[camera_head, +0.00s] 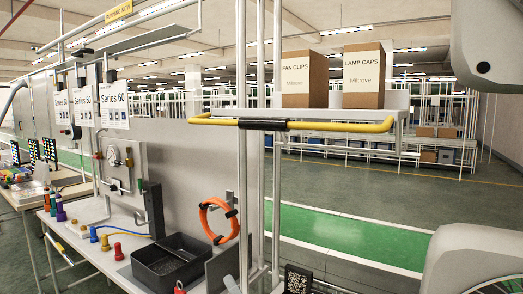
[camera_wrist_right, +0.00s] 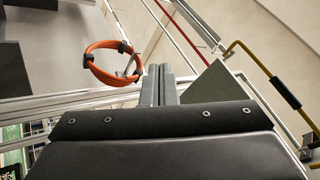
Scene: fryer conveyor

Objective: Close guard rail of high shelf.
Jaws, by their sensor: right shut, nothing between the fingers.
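The high shelf (camera_head: 400,113) is a pale board on posts. Its guard rail (camera_head: 345,127) is a yellow bar with a black grip sleeve (camera_head: 263,125). The rail lies low, about level with the board and below the box fronts, and juts out before the shelf edge. It also shows at the right of the right wrist view (camera_wrist_right: 262,68), with its black sleeve. My right gripper (camera_wrist_right: 160,72) is shut and empty, apart from the rail, which is off to its right in that view. My left gripper is not in view.
Two cardboard boxes, fan clips (camera_head: 304,80) and lamp caps (camera_head: 362,76), stand on the shelf. Metal posts (camera_head: 243,200) rise at the shelf's left. An orange hose ring (camera_head: 218,220) and black bins (camera_head: 168,262) are at the workbench. Green floor lies behind.

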